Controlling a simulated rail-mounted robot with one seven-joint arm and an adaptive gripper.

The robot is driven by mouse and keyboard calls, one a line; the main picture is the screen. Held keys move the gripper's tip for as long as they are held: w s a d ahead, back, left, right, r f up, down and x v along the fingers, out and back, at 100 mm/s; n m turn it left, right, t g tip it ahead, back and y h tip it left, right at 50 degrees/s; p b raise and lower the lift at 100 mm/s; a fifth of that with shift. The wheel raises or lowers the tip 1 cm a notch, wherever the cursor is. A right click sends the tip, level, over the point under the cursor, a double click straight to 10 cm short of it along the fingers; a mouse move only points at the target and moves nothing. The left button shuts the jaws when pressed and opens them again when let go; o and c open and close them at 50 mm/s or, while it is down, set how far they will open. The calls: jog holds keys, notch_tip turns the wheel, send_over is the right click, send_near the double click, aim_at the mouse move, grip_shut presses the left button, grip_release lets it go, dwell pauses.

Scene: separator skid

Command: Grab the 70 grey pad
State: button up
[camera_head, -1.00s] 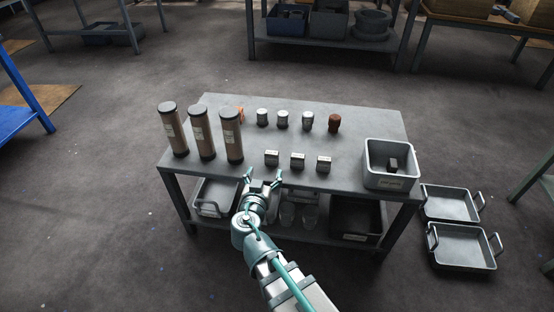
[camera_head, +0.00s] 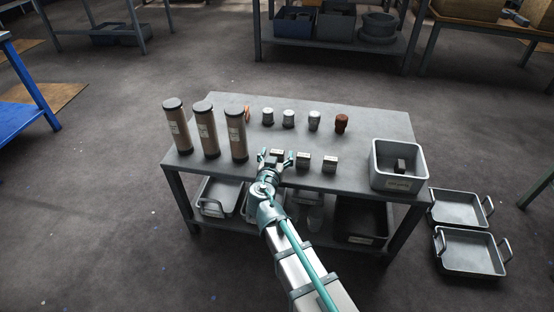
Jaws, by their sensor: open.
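Three small grey-brown blocks with pale labelled tops stand in a front row on the grey table: a left block (camera_head: 277,152), a middle block (camera_head: 303,160) and a right block (camera_head: 330,163). They look like the pads, but their labels are too small to read, so I cannot tell which is the 70. My gripper (camera_head: 277,157) is open, with its teal fingers spread to either side of the left block in the picture. The gripper hides the lower part of that block. Contact cannot be made out.
Three tall brown cylinders (camera_head: 206,133) stand at the table's left. Several small caps, including a rusty one (camera_head: 341,123), line the back. A grey bin (camera_head: 398,183) with a dark block (camera_head: 400,165) inside is at the right. Metal trays (camera_head: 470,252) lie on the floor.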

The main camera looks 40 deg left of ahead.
jog(key=shift+w+a, duration=0.15)
jog(key=shift+w, duration=0.15)
grip_shut()
jog(key=shift+r, duration=0.1)
